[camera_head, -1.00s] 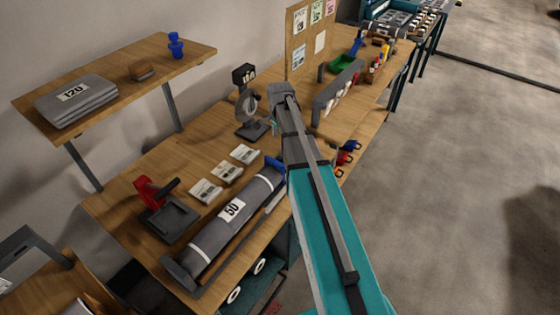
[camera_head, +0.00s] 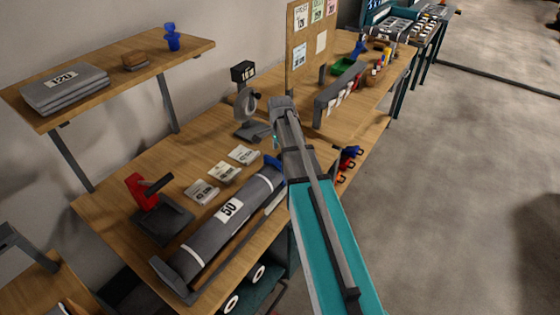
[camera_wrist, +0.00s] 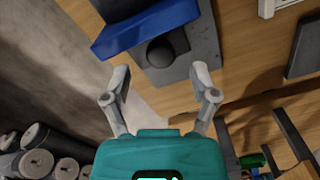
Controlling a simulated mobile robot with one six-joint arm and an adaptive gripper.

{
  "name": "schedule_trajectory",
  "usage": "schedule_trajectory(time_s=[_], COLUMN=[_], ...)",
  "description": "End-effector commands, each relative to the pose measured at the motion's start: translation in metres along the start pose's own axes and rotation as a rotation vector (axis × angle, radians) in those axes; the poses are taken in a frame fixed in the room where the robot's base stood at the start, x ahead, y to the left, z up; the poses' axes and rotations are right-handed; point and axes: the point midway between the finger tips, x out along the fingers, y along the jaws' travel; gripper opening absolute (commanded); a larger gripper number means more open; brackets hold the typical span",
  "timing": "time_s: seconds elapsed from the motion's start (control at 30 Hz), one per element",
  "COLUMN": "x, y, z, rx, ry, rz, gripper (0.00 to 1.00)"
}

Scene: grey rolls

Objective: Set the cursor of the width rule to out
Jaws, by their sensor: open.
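In the wrist view a blue block (camera_wrist: 150,28) with a dark round knob (camera_wrist: 160,52) sits at a grey plate, just beyond my fingertips. My gripper (camera_wrist: 160,82) is open and empty, its fingers apart on either side of the knob's line and short of it. In the head view a blue piece (camera_head: 272,162) shows at the far end of the grey roll marked 50, partly behind my arm. My fingers are mostly hidden there, and no "out" mark is readable.
The grey roll (camera_head: 228,210), a red-handled tool (camera_head: 143,190) and several cards (camera_head: 222,172) lie on the bench. A stand with a display (camera_head: 243,72) is behind my wrist. Grey rolls (camera_wrist: 40,150) are below in the wrist view. Open floor (camera_head: 450,180) is at right.

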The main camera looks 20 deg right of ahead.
Motion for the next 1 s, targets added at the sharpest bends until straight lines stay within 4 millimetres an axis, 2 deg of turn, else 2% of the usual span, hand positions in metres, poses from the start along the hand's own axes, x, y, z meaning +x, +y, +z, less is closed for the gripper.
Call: schedule_trajectory(time_s=[0.03, 0.3, 0.83, 1.0], x=[0.008, 0.023, 0.027, 0.027], y=[0.0, 0.0, 0.0, 0.001], z=[0.0, -0.001, -0.001, -0.001], rx=[0.0, 0.001, 0.001, 0.002], ry=[0.0, 0.0, 0.0, 0.0], rz=[0.0, 0.0, 0.0, 0.0], gripper=[0.76, 0.76, 0.76, 0.44])
